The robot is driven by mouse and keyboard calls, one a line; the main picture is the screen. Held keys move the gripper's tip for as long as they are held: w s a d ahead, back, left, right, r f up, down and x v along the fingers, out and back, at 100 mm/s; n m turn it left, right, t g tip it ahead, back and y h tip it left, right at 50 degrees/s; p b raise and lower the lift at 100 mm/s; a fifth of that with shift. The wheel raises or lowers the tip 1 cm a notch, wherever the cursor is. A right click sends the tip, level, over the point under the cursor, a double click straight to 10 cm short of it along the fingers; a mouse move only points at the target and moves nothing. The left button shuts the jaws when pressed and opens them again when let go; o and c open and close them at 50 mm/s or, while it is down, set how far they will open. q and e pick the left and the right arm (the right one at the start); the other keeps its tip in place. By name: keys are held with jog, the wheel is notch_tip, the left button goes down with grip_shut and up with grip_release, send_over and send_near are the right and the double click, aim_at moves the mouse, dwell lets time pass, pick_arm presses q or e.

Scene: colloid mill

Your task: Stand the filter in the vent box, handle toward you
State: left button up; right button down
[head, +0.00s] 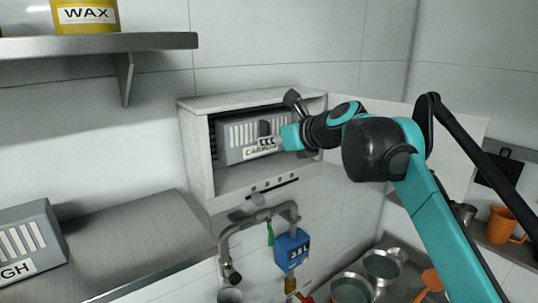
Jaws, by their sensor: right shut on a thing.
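The vent box (196,150) is a pale open-fronted box on the wall. A grey filter (238,133) with pale slats and a label that seems to read CARBON is inside its opening, upright and slightly angled. A dark part, perhaps its handle, shows on its front. My right gripper (281,131) is shut on the filter at its right front side and hides that end. I cannot tell whether the filter touches the box's back or floor. My left gripper is out of view.
A metal shelf (100,43) with a yellow WAX tin (85,15) is at upper left. A bent pipe (258,215) and blue meter (292,250) are below the box. A pale panel (440,130) extends right behind my arm. The metal counter (130,235) has free room.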

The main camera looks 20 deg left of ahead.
aim_at(261, 154)
notch_tip(261, 154, down, 3)
jog(key=shift+f, duration=0.15)
jog(key=shift+w+a+f, duration=0.15)
jog(key=shift+a, duration=0.05)
jog(key=shift+d, duration=0.1)
jog(key=c, duration=1.9)
grip_release()
jog(key=shift+f, duration=0.1)
jog(key=o, duration=0.3)
jog(key=shift+r, duration=0.2)
jog(key=v, duration=1.2)
jog(key=shift+b, duration=0.3)
